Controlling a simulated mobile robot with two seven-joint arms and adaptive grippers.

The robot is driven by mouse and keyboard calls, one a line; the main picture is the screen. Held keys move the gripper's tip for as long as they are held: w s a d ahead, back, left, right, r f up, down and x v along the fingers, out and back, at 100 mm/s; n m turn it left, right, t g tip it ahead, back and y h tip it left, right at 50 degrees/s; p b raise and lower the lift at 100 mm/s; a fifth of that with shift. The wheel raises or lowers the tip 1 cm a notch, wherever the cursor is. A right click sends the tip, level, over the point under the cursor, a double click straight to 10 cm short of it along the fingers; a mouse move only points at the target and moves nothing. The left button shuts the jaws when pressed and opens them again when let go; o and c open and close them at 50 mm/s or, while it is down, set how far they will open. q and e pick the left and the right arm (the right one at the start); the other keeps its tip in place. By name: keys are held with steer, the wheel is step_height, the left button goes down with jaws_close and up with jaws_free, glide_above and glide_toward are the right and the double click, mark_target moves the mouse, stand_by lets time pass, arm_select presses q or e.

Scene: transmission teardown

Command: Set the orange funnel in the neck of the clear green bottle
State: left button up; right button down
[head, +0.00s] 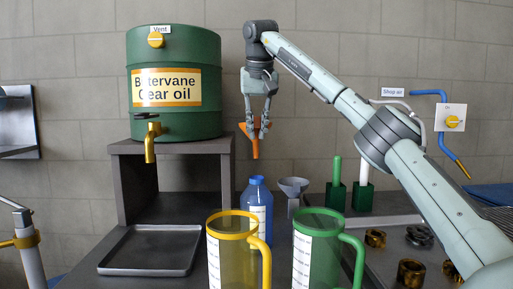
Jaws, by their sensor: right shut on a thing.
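The orange funnel (256,147) is held spout down in my right gripper (257,118), which is shut on it. The gripper hangs from above, to the right of the green drum, with the funnel high in the air. The funnel is apart from everything below it. A blue bottle (257,207) stands below it. No clear green bottle is plainly seen. A clear green jug with a handle (320,250) stands at the front, cut off by the lower edge. My left gripper is not in view.
A green gear oil drum (174,118) with a yellow tap sits on a dark stand (118,185). A flat tray (150,268) lies below. A clear yellow jug (232,250) and a grey funnel (293,187) stand nearby. Metal parts (411,271) lie right, near my arm.

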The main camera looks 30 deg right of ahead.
mark_target(257, 144)
steer(key=shift+r, duration=0.55)
steer(key=shift+f, duration=0.1)
step_height(257, 144, down, 5)
steer(key=shift+f+b, duration=0.1)
steer(key=shift+b, duration=0.25)
step_height(257, 144, down, 13)
steer(key=shift+r+b, duration=0.15)
steer(key=shift+b, duration=0.6)
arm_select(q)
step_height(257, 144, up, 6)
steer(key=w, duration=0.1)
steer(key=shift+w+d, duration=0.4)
arm_select(e)
steer(key=shift+v, duration=1.45)
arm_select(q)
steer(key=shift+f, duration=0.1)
